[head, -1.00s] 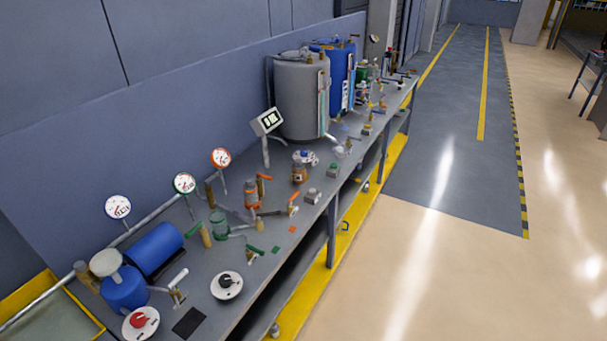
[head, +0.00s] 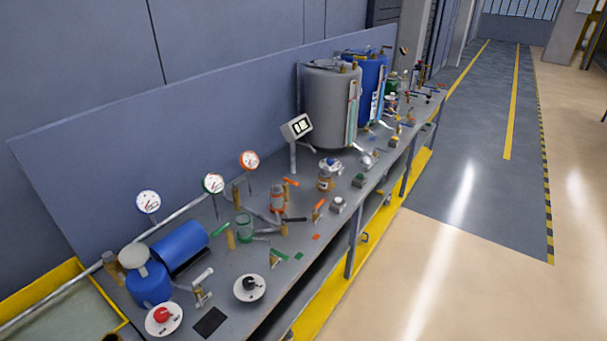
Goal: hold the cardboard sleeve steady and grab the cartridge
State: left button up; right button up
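Neither the cardboard sleeve nor the cartridge can be made out in the head view. Neither of my grippers is in view. A long grey workbench (head: 272,277) runs from the lower left to the upper right, with a grey tank (head: 331,105) and a blue tank (head: 369,88) standing on its far half. A blue cylinder (head: 180,245) lies near the bench's near end.
Several round gauges stand along the back, one with an orange rim (head: 249,160). Dials with a red knob (head: 164,319) and a black knob (head: 249,288) sit near the front. A yellow-edged tray (head: 50,300) is at lower left. The floor (head: 455,270) at right is clear.

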aim_at(325, 173)
jog(key=i+l+u, duration=0.2)
jog(key=u, duration=0.2)
jog(key=i+l+u, duration=0.15)
jog(key=l+u, duration=0.3)
jog(key=j, duration=0.1)
